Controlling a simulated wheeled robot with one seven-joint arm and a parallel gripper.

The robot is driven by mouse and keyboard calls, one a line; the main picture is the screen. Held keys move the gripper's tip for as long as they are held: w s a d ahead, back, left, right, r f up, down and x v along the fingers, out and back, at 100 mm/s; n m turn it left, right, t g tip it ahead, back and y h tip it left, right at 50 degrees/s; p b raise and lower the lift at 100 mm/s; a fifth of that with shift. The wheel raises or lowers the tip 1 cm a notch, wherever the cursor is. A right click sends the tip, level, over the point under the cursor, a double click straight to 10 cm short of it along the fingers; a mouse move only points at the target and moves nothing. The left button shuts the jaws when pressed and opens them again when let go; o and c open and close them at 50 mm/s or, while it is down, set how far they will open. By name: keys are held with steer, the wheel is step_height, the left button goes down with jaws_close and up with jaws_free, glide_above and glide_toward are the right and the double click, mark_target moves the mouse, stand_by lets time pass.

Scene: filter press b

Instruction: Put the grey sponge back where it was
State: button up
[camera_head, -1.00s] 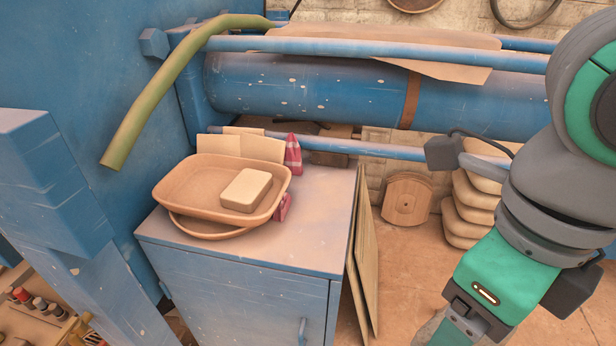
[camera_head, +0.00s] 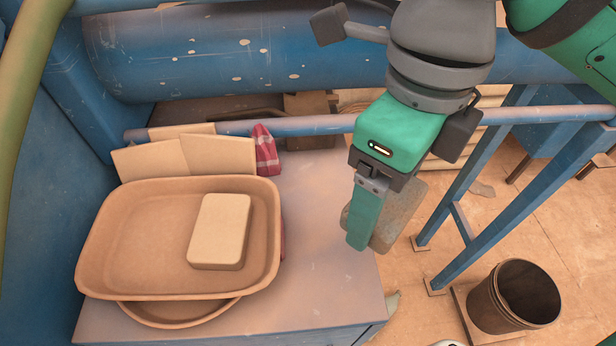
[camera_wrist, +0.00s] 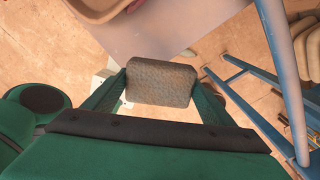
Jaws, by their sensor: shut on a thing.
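My gripper (camera_head: 372,215) is shut on the grey sponge (camera_head: 392,232), a rough grey-brown block partly hidden behind a finger in the head view. In the wrist view the sponge (camera_wrist: 161,82) sits between the two fingertips (camera_wrist: 161,88). My gripper holds it up near the right edge of the blue cabinet top (camera_head: 315,215). On the cabinet, left of my gripper, a shallow tan tray (camera_head: 130,240) holds a pale cream block (camera_head: 219,230).
A round dish (camera_head: 180,312) lies under the tray. Pale cards (camera_head: 185,157) and a red checked cloth (camera_head: 265,150) stand behind it. A blue pipe runs behind the cabinet. A dark bucket (camera_head: 515,297) and blue stand legs (camera_head: 480,210) are at right. The cabinet top's right part is bare.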

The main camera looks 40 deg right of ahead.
steer(key=w+f, duration=0.4)
steer(key=w, duration=0.4)
glide_above(320, 198)
steer(key=s, duration=0.1)
step_height(320, 198, down, 4)
steer(key=shift+s+f, duration=0.1)
steer(key=shift+f, duration=0.1)
steer(key=shift+w+f, duration=0.5)
steer(key=shift+f, duration=0.75)
steer(key=shift+w+f, duration=0.2)
steer(key=shift+f, duration=0.75)
steer(key=shift+f, duration=0.1)
steer(key=o, duration=0.9)
steer(key=shift+o, duration=0.2)
steer(key=shift+s, duration=0.1)
